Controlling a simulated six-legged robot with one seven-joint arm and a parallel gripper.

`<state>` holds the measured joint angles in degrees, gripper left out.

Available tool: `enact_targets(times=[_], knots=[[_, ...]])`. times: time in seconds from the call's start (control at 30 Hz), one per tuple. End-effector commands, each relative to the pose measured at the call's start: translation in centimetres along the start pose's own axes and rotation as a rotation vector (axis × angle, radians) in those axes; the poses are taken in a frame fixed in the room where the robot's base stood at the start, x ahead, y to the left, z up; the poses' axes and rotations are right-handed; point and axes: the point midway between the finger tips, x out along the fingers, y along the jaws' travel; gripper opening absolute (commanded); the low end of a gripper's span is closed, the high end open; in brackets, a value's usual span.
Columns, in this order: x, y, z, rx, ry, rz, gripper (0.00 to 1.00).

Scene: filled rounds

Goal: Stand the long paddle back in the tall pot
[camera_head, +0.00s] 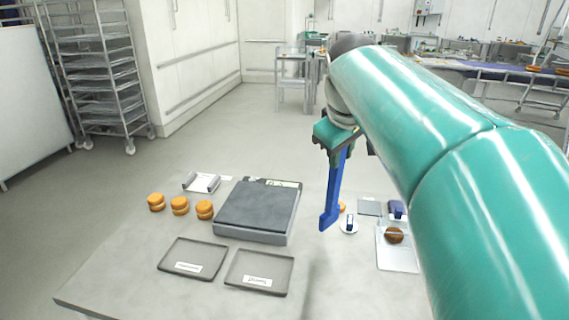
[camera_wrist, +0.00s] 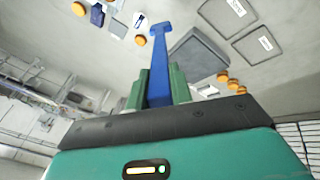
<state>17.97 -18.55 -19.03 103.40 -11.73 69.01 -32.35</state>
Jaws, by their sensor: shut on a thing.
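The long blue paddle (camera_head: 335,187) hangs down from my gripper (camera_head: 337,135), slightly tilted, above the right part of the table. In the wrist view, the paddle (camera_wrist: 160,62) sits between the two green fingers of my gripper (camera_wrist: 160,84), which are shut on its upper part. Its wider end points away from the gripper and has a short crosspiece. I cannot make out a tall pot for sure in either view. A small white round piece with a blue part (camera_head: 349,223) stands just right of the paddle's lower end. My arm hides the table's right side.
A grey flat-topped device (camera_head: 258,208) stands mid-table, with two dark trays (camera_head: 192,259) (camera_head: 259,272) in front. Several orange filled rounds (camera_head: 180,206) stand at left. A brown round (camera_head: 394,236) lies on a pale sheet (camera_head: 398,260). A rack (camera_head: 104,75) stands behind.

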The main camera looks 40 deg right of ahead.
Motion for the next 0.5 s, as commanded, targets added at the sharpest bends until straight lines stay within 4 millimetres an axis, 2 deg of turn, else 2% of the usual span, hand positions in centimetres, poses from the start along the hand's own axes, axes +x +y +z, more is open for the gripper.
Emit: enact_targets(times=[0.03, 0.1, 0.33, 0.5], knots=[[1.1, 0.4, 0.1, 0.002, -0.004, 0.0, 0.0], [2.0, 0.7, 0.2, 0.002, -0.003, 0.001, 0.0], [4.3, 1.6, 0.4, 0.002, -0.004, 0.0, 0.0], [6.5, 0.9, 1.1, 0.001, -0.002, 0.001, 0.0]])
